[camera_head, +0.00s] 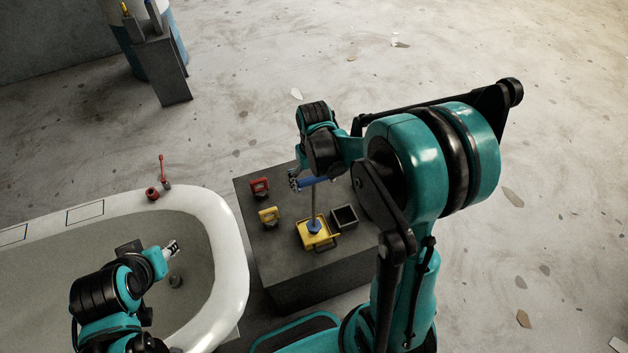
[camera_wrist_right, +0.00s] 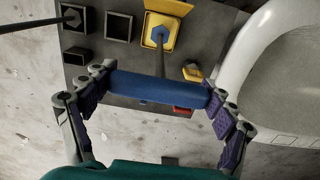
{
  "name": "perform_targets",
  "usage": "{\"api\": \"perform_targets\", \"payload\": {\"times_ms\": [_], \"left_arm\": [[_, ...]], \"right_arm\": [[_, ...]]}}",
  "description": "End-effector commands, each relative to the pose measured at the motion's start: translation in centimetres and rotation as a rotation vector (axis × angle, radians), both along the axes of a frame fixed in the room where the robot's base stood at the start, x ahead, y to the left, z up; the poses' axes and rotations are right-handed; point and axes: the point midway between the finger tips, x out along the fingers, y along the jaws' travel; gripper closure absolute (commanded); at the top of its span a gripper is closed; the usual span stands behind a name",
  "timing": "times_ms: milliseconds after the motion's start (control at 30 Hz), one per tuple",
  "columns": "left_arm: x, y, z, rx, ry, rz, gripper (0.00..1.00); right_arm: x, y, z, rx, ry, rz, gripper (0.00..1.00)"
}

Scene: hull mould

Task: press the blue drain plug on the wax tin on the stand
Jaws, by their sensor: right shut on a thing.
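The yellow wax tin (camera_head: 304,242) sits on the dark grey stand (camera_head: 285,268); it also shows in the right wrist view (camera_wrist_right: 178,12). A blue piece (camera_head: 315,226) is on the tin, at the lower end of a thin grey rod (camera_head: 314,203). I cannot tell whether this blue piece is the drain plug or the rod's foot. My right gripper (camera_wrist_right: 160,88) is shut on the rod's blue handle (camera_wrist_right: 155,90) above the tin, with the rod nearly upright. My left gripper (camera_head: 173,248) is over the white tub, away from the stand; its jaws are too small to judge.
A red piece (camera_head: 259,186) and a smaller yellow piece (camera_head: 268,215) stand on the stand's left side. An open dark box (camera_head: 344,217) is right of the tin. The white tub's rim (camera_head: 236,255) lies close left. A grey post (camera_head: 162,68) stands far back.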

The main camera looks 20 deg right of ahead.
Motion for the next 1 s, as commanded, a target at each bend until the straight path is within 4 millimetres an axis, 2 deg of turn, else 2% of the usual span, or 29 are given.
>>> {"api": "perform_targets", "payload": {"times_ms": [1000], "left_arm": [[0.0, 0.0, -0.9, 0.000, 0.000, 0.000, 0.61]], "right_arm": [[0.0, 0.0, -1.0, 0.000, 0.000, 0.000, 0.44]]}}
